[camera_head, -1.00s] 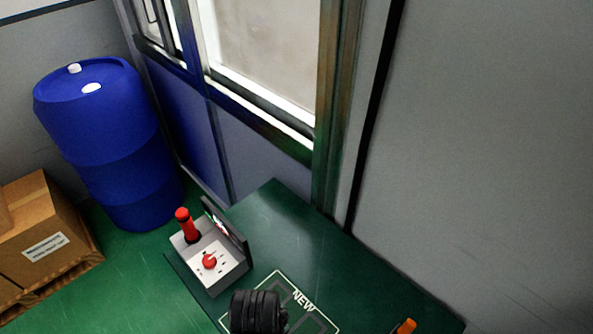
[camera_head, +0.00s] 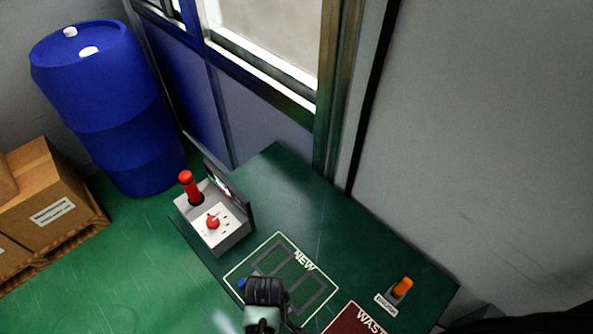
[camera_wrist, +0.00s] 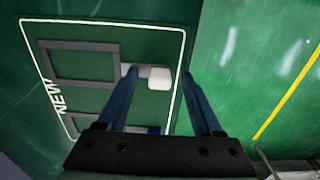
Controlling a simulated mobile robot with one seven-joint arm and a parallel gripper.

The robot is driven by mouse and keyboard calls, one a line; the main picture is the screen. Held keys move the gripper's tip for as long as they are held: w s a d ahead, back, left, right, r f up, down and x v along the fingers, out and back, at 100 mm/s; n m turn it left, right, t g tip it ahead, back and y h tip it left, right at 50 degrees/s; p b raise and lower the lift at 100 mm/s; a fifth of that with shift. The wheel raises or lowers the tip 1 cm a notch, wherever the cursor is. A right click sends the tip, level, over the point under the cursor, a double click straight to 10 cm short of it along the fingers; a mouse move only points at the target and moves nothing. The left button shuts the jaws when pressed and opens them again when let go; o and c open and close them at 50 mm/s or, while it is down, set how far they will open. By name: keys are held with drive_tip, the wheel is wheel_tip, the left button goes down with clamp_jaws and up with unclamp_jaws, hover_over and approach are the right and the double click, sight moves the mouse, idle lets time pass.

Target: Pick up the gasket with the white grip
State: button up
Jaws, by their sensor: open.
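The gasket with the white grip is a dark rectangular ring (camera_wrist: 80,45) lying flat in the upper part of the marked area in the wrist view. Its white grip (camera_wrist: 159,79) points right on a short grey tab. My gripper (camera_wrist: 159,73) is open, with one finger on either side of the white grip in this view. Nothing is held, and I cannot tell the height gap. In the head view this gasket (camera_head: 319,292) is the right one in the NEW area; my gripper (camera_head: 264,292) covers its grip.
A second gasket (camera_head: 270,266) lies left of it, with a blue grip (camera_head: 241,284). A control box (camera_head: 214,220) with a red lever stands behind left. An orange-handled device (camera_head: 401,288) and a red WASTE area (camera_head: 350,320) are right. The back of the green table (camera_head: 290,190) is clear.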

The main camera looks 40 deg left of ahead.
drive_tip(key=shift+c, duration=0.3)
clamp_jaws()
idle(0.3)
